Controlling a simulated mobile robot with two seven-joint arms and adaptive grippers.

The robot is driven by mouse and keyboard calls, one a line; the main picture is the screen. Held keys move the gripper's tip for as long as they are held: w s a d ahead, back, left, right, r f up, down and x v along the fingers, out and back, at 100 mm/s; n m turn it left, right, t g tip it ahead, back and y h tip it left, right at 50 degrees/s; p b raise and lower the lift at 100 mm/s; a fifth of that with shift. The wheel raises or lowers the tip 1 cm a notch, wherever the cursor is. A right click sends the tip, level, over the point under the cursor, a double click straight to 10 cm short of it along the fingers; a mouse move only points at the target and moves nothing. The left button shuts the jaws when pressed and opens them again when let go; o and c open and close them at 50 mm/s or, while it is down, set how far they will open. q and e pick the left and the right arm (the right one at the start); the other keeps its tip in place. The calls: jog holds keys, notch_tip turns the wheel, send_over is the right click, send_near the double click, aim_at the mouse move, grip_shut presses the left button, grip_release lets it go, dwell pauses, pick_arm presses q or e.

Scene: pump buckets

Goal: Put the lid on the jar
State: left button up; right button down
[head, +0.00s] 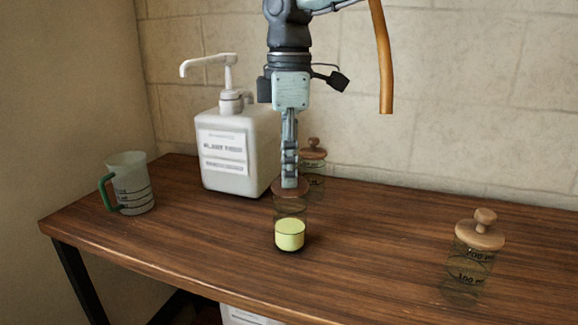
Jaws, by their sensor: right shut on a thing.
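A clear jar (290,234) with yellow-green stuff in its bottom stands near the middle of the wooden table. My right gripper (289,183) is directly above it, pointing down, shut on a round wooden lid (290,188). The lid is at the jar's mouth; whether it is seated on the rim or just above it I cannot tell. The fingers hide the lid's knob. My left gripper is not in view.
A white pump bucket (238,150) stands behind left. A lidded clear jar (313,170) is close behind my right gripper. Another lidded jar (470,270) stands at front right. A measuring cup (131,184) with a green handle is at left. The table (385,240) is clear right of centre.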

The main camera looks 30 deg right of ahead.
jog(key=shift+f+b, duration=0.15)
jog(key=shift+b, duration=0.25)
dwell(0.8)
dwell(0.4)
jog(key=c, duration=1.3)
grip_release()
jog(key=shift+o, duration=0.2)
jog(key=o, duration=0.5)
jog(key=shift+r+p, duration=2.45)
jog(key=shift+r, duration=1.1)
jog(key=shift+c, duration=0.7)
